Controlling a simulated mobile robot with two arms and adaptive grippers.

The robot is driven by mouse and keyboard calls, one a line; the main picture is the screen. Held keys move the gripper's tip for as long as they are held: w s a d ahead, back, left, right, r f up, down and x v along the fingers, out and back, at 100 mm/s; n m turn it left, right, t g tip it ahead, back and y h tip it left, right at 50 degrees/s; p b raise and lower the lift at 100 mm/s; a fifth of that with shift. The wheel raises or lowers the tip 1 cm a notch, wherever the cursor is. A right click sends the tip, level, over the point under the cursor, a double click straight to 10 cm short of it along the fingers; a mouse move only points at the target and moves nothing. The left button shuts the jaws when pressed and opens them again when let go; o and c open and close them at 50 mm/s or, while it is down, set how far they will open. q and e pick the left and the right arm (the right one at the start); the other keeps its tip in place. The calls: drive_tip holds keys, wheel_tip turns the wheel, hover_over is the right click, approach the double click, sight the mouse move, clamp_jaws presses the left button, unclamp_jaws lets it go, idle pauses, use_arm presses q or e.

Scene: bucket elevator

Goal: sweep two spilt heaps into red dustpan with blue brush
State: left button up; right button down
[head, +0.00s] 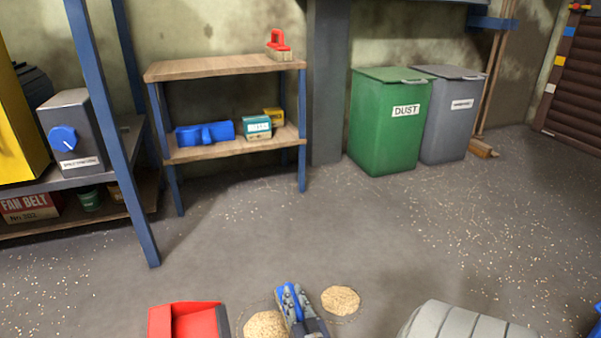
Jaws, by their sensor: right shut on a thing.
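The red dustpan (205,322) lies on the floor at the bottom of the head view, cut off by the lower edge. One tan heap (263,326) lies just right of it, and the other tan heap (341,299) lies farther right. My right gripper (291,299) is between the two heaps, shut on the blue brush (281,292). The gripper covers much of the brush, and its bristles are hidden. I cannot tell whether the brush touches the near heap. My left gripper is not in view.
A green dust bin (385,135) and a grey bin (447,135) stand behind. A blue post (118,140) stands left. The mid-floor is clear, with scattered specks.

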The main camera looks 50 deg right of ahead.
drive_tip(key=shift+w+a+b, duration=3.1)
drive_tip(key=shift+w+a, duration=1.1)
drive_tip(key=shift+a, duration=2.6)
wheel_tip(320, 180, up, 6)
drive_tip(key=s+d+p, duration=0.1)
drive_tip(key=d+p, duration=0.1)
drive_tip(key=p, duration=0.6)
drive_tip(key=shift+f+p, duration=0.15)
drive_tip(key=shift+p, duration=0.15)
drive_tip(key=shift+s, duration=0.1)
